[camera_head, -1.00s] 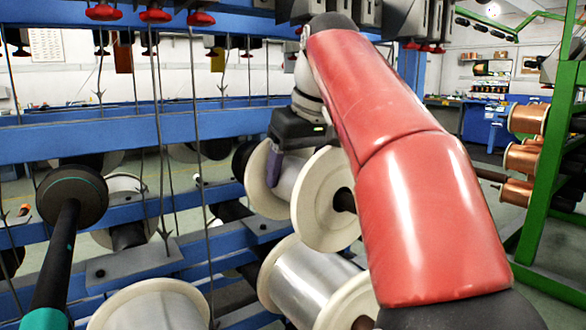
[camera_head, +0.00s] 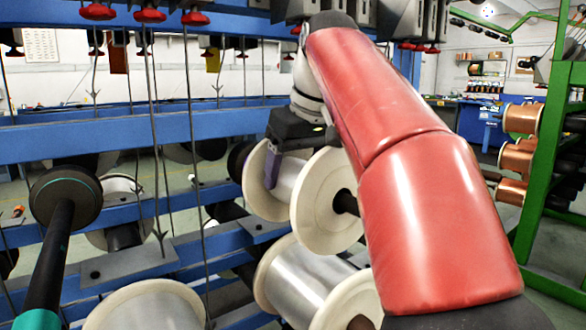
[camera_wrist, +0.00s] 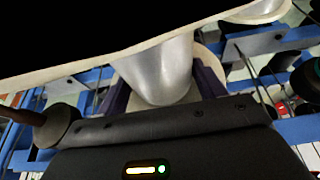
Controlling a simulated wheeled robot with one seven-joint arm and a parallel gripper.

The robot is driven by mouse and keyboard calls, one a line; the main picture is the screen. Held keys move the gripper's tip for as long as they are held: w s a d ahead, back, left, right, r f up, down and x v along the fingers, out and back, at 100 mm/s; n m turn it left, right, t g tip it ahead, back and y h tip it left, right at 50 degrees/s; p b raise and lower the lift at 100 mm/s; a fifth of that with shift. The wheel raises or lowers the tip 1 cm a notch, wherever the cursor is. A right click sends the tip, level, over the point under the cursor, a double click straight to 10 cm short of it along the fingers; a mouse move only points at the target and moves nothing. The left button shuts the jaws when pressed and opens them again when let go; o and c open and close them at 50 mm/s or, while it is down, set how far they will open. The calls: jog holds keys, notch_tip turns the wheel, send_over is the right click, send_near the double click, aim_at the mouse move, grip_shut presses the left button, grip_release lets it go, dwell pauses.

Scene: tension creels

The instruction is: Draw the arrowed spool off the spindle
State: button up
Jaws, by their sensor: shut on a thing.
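A spool (camera_head: 322,203) with cream flanges and a silvery barrel sits in the middle of the head view, on a dark spindle (camera_head: 346,202) whose end shows at the near flange. No arrow is visible on any spool. My gripper (camera_wrist: 165,82) is shut on the silvery barrel between the flanges, with a dark purple finger on each side in the wrist view. In the head view one finger (camera_head: 271,168) shows against the barrel; the other is hidden. The far end of the spindle is hidden.
Another silvery spool (camera_head: 308,284) lies close below, and one (camera_head: 145,306) at lower left. A bare spindle with a dark disc (camera_head: 66,196) points toward me at left. Blue rails (camera_head: 130,134) and thin hanging wires stand behind. Copper spools (camera_head: 521,118) on a green frame stand right.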

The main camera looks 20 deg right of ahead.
aim_at(331, 180)
jog(key=shift+s+d, duration=0.25)
jog(key=shift+s, duration=0.5)
jog(key=shift+r+p, duration=0.15)
jog(key=shift+p, duration=0.15)
dwell(0.9)
dwell(0.4)
jog(key=shift+s+d+b, duration=0.2)
jog(key=shift+s+d, duration=0.05)
jog(key=shift+s, duration=0.6)
jog(key=shift+s+d+b, duration=0.2)
jog(key=shift+s+d, duration=0.1)
jog(key=shift+s, duration=0.55)
jog(key=shift+s+d+b, duration=0.2)
jog(key=shift+s+d, duration=0.05)
jog(key=shift+s, duration=0.6)
jog(key=shift+s+d, duration=0.1)
jog(key=shift+s, duration=0.2)
jog(key=shift+s+d, duration=0.15)
jog(key=shift+s, duration=0.35)
jog(key=shift+r+p, duration=0.1)
jog(key=shift+p, duration=0.25)
jog(key=shift+s+d+r+b, duration=0.1)
jog(key=shift+s+d, duration=0.2)
jog(key=shift+s, duration=0.65)
jog(key=shift+s+d+f+b, duration=0.1)
jog(key=shift+s+d, duration=0.25)
jog(key=shift+s, duration=0.6)
jog(key=shift+s+d+r+b, duration=0.1)
jog(key=shift+s+d, duration=0.2)
jog(key=shift+s, duration=0.65)
